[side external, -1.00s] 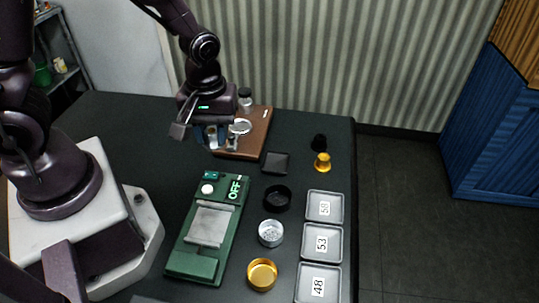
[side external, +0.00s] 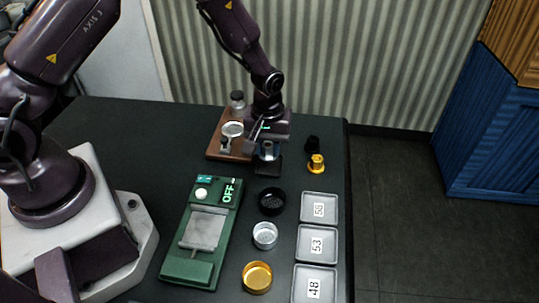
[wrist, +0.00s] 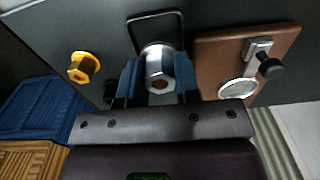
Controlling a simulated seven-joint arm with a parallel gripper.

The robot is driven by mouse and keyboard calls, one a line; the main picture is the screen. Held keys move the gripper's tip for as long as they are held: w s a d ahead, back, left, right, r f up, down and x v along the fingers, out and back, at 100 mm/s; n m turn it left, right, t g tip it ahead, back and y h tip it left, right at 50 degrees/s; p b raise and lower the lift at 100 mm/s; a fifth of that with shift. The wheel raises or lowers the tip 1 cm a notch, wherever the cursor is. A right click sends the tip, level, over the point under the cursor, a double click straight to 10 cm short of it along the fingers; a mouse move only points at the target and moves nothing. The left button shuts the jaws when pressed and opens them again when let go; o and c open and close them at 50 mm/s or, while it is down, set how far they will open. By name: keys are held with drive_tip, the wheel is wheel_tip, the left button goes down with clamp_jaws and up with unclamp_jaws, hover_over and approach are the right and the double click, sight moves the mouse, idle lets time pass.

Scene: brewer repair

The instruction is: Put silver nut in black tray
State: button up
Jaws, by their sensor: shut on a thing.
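My gripper (wrist: 158,80) is shut on the silver nut (wrist: 157,64), which sits between its blue fingers in the wrist view. In the side view, my gripper (side external: 268,153) hangs low over the black tray (side external: 264,171), a small dark square on the table. The tray (wrist: 153,20) shows just beyond the nut in the wrist view, its near part hidden behind the nut. I cannot tell the exact height of the nut above the tray.
A gold nut (side external: 316,164) and a black nut (side external: 311,143) stand to the right. A wooden board (side external: 214,149) with a round silver part is close on the left. Black, silver and gold cups, grey numbered trays (side external: 317,244) and a green scale (side external: 191,270) are nearer the camera.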

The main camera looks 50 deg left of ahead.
sight(270, 157)
drive_tip(key=shift+w+f, duration=0.15)
drive_tip(key=shift+f, duration=0.75)
drive_tip(key=shift+w+f, duration=0.1)
drive_tip(key=shift+f, duration=0.8)
drive_tip(key=shift+f, duration=0.15)
drive_tip(key=o, duration=1)
wheel_tip(270, 157, up, 12)
drive_tip(key=shift+r, duration=0.25)
drive_tip(key=s+r+m+t, duration=0.2)
drive_tip(key=s+r, duration=0.2)
drive_tip(key=r, duration=0.4)
drive_tip(key=s+r+m+t, duration=0.1)
drive_tip(key=s+r+m, duration=0.1)
drive_tip(key=s+r, duration=0.5)
drive_tip(key=shift+s+a+r+m+t, duration=0.4)
drive_tip(key=shift+s+r+m, duration=0.6)
drive_tip(key=shift+s, duration=0.7)
drive_tip(key=shift+s+a+r+m+t, duration=0.2)
drive_tip(key=shift+s+r+m+t, duration=0.35)
drive_tip(key=shift+s+r, duration=0.9)
drive_tip(key=shift+s+a+r+m+t, duration=0.35)
drive_tip(key=shift+s+r+m, duration=0.6)
drive_tip(key=shift+s, duration=0.95)
